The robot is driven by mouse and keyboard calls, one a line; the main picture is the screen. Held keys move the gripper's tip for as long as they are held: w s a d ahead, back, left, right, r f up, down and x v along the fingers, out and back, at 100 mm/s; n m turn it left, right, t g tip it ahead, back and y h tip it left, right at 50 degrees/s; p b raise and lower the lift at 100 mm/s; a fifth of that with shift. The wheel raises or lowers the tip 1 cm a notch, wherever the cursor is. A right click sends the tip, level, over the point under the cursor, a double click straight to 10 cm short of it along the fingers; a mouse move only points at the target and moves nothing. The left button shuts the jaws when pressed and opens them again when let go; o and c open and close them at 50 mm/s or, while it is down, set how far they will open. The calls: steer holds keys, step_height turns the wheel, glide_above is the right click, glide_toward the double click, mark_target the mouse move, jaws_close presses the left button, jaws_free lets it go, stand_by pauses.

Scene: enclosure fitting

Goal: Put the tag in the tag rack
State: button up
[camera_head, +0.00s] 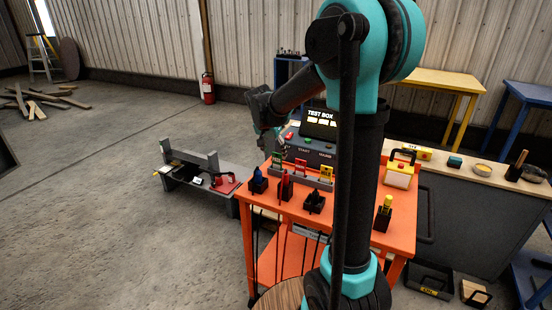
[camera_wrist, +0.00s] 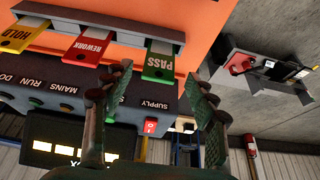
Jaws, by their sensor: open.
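A grey tag rack (camera_head: 319,184) stands on the orange table. It holds a green PASS tag (camera_head: 277,161), a red tag (camera_head: 300,166) and a yellow tag (camera_head: 326,172) side by side. In the wrist view the rack (camera_wrist: 128,25) shows at the top, with the PASS tag (camera_wrist: 159,64), the red REWORK tag (camera_wrist: 88,45) and the yellow HOLD tag (camera_wrist: 20,35). My gripper (camera_wrist: 158,75) is open, its fingertips apart on either side of the PASS tag's lower end in the picture. I cannot tell whether they touch it. In the head view my gripper (camera_head: 270,143) is beside the green tag.
A test box (camera_head: 315,150) with buttons and a display stands behind the rack. Several small holders with dark, blue, red and yellow items (camera_head: 384,211) stand along the front of the orange table (camera_head: 345,225). A grey bench (camera_head: 215,180) is to the left.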

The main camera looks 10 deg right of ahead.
steer(key=v, duration=0.7)
